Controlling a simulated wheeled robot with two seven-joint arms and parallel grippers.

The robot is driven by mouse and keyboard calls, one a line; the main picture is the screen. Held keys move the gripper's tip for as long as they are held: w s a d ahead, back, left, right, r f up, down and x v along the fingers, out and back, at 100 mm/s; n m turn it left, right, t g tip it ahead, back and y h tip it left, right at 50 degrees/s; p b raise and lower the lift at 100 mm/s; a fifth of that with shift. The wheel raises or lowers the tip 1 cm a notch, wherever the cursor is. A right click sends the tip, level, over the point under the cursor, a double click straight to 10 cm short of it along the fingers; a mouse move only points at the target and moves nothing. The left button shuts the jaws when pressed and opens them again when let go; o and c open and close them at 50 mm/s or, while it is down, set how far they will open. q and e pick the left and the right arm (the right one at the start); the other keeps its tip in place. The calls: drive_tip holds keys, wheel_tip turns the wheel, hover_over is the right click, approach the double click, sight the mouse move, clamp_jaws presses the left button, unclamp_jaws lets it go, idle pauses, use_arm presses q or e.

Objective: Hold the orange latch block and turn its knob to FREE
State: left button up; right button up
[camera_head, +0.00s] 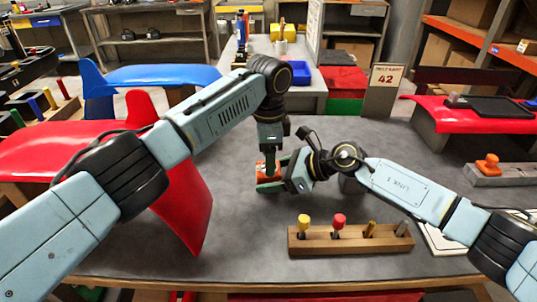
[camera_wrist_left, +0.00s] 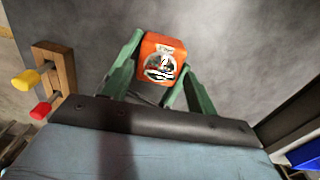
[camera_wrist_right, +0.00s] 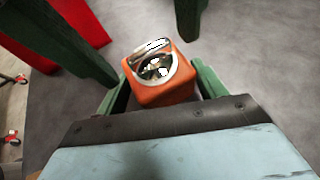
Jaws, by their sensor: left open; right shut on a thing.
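The orange latch block (camera_head: 268,174) is near the middle of the grey table in the head view. My right gripper (camera_head: 272,180) is shut on it from the right side; the right wrist view shows the block (camera_wrist_right: 163,92) between the green fingers. A round silvery knob (camera_wrist_right: 157,68) sits in its face; it also shows in the left wrist view (camera_wrist_left: 160,68), below a small pale label (camera_wrist_left: 168,49) too small to read. My left gripper (camera_head: 269,152) is open above the block, pointing down, its fingers apart on either side of it. The knob's setting cannot be told.
A wooden rack (camera_head: 350,243) with several upright tools, yellow and red among them, stands in front of the block. A red panel (camera_head: 185,205) rises at left. A 42 sign (camera_head: 385,88) stands behind. An orange knobbed piece (camera_head: 487,164) is at far right.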

use_arm(q)
drive_tip(key=c, duration=1)
drive_tip(key=shift+m, duration=0.3)
drive_tip(key=m, duration=0.5)
drive_tip(key=shift+m, duration=0.3)
drive_tip(key=m, duration=0.5)
drive_tip(key=shift+m, duration=0.3)
drive_tip(key=o, duration=1)
